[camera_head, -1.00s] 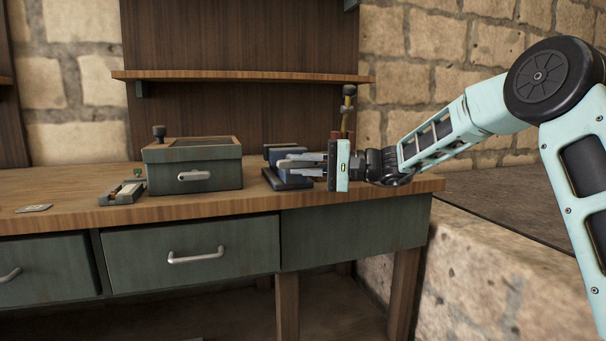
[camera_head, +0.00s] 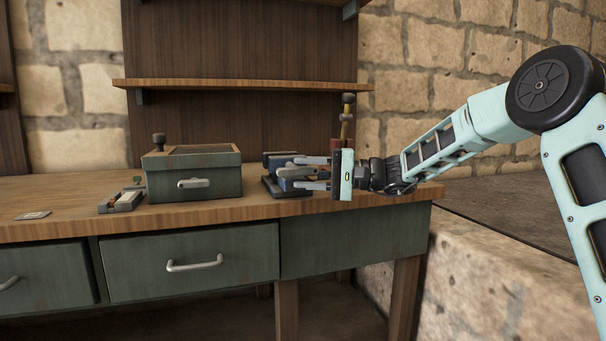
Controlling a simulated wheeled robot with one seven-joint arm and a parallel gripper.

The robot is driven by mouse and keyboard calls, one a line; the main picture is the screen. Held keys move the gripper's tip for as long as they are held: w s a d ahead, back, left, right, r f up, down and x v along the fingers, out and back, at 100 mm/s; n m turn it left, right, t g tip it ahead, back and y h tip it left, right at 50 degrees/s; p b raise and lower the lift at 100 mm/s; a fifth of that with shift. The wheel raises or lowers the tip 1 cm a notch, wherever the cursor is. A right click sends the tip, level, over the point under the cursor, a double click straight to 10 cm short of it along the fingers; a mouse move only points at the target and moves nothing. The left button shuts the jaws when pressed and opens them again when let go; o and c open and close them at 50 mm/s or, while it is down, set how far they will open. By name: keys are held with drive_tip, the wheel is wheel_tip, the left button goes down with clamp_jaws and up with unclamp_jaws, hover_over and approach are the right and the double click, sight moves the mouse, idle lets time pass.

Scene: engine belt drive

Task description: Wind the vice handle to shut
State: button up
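The vice (camera_head: 273,184) is a dark blue-grey block on a dark base near the right end of the workbench. My gripper (camera_head: 303,173) reaches in from the right, level with the vice. Its two grey fingers stand apart, one above the other, on either side of the vice's near right end. The gripper looks open, and I cannot tell whether the fingers touch the vice. The vice handle cannot be told apart from the fingers and the vice body.
A green box (camera_head: 212,183) with a metal handle stands left of the vice. A small tray (camera_head: 122,201) and a flat card (camera_head: 33,215) lie farther left. A brass-and-red upright object (camera_head: 346,125) stands behind my gripper. A shelf (camera_head: 230,84) runs above.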

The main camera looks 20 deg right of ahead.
drive_tip(key=p+v, duration=0.2)
drive_tip(key=v, duration=1.4)
drive_tip(key=shift+s+d, duration=0.2)
drive_tip(key=s+a+f+n+g+h, duration=0.35)
drive_tip(key=s+a+f+g, duration=0.2)
drive_tip(key=s+a, duration=0.5)
drive_tip(key=s+a+f+n+g+h, duration=0.2)
drive_tip(key=s+a+f+g+h, duration=0.45)
drive_tip(key=a, duration=0.65)
drive_tip(key=s+f+n+t+h, duration=0.3)
drive_tip(key=s, duration=0.7)
drive_tip(key=s+f+n+t+h, duration=0.2)
drive_tip(key=s+f+n+h, duration=0.15)
drive_tip(key=s, duration=0.55)
wheel_tip(320, 180, up, 28)
drive_tip(key=p, duration=2.7)
drive_tip(key=shift+p, duration=0.35)
drive_tip(key=shift+d, duration=0.15)
